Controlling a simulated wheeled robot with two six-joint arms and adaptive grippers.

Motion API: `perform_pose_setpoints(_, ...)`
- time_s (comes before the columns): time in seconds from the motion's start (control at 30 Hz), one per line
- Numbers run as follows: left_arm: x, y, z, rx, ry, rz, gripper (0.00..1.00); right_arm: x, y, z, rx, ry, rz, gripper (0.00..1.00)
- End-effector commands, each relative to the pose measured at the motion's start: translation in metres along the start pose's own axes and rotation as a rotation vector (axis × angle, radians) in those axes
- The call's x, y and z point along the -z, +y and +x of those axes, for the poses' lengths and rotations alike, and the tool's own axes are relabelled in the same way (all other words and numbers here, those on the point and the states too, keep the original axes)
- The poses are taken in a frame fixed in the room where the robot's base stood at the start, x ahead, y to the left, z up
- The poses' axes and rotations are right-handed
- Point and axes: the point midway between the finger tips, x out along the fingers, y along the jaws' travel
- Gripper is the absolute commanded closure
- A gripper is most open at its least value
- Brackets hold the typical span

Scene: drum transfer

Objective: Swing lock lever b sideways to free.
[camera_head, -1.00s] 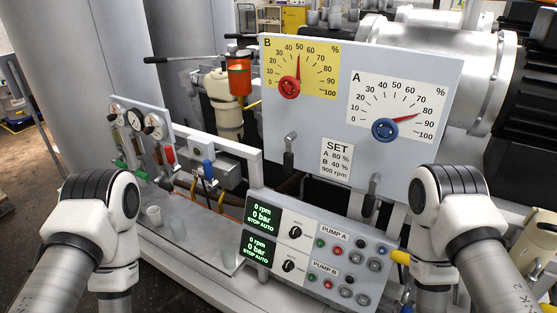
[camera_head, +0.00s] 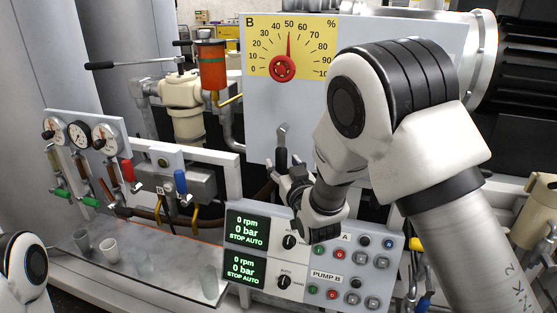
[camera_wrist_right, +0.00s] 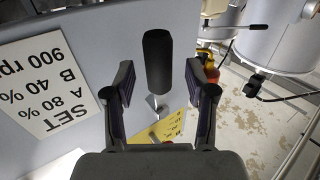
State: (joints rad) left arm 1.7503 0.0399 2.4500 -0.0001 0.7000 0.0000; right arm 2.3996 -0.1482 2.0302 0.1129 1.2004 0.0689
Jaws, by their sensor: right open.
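Lock lever b (camera_head: 282,142) hangs from the pale panel below the yellow B dial (camera_head: 283,66). It has a metal top and a black grip pointing down. My right gripper (camera_head: 287,176) is open just below and in front of the grip. In the right wrist view, the lever's black grip (camera_wrist_right: 157,60) lies between the two open fingers (camera_wrist_right: 160,92), with clear gaps on both sides. The red knob of dial B points near 50. My right arm hides dial A and the other lever. My left gripper is out of view.
The pump control box (camera_head: 312,262) with screens and buttons sits just below my right gripper. Gauges (camera_head: 80,136) and small coloured valves stand at the left, above a metal tray (camera_head: 160,270) with several cups. An orange canister (camera_head: 211,65) stands behind, left of the panel.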

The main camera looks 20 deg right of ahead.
Motion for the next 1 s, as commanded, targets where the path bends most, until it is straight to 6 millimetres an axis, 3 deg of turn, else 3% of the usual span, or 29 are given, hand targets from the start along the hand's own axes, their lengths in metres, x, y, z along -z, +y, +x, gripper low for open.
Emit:
perform_pose_setpoints(0.2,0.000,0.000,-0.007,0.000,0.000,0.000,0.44,0.000,0.000,0.029,-0.001,-0.001,0.000,0.44)
perform_pose_setpoints(0.43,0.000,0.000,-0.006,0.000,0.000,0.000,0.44,-0.001,0.000,0.031,0.000,-0.003,-0.001,0.44)
perform_pose_setpoints(0.47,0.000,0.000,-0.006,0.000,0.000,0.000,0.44,-0.001,0.000,0.031,0.000,-0.003,-0.001,0.51)
perform_pose_setpoints(0.6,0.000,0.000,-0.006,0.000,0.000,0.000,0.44,-0.001,0.000,0.031,0.000,-0.003,-0.001,1.00)
perform_pose_setpoints(1.0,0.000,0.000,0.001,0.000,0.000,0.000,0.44,-0.003,0.004,0.036,-0.001,0.014,0.023,1.00)
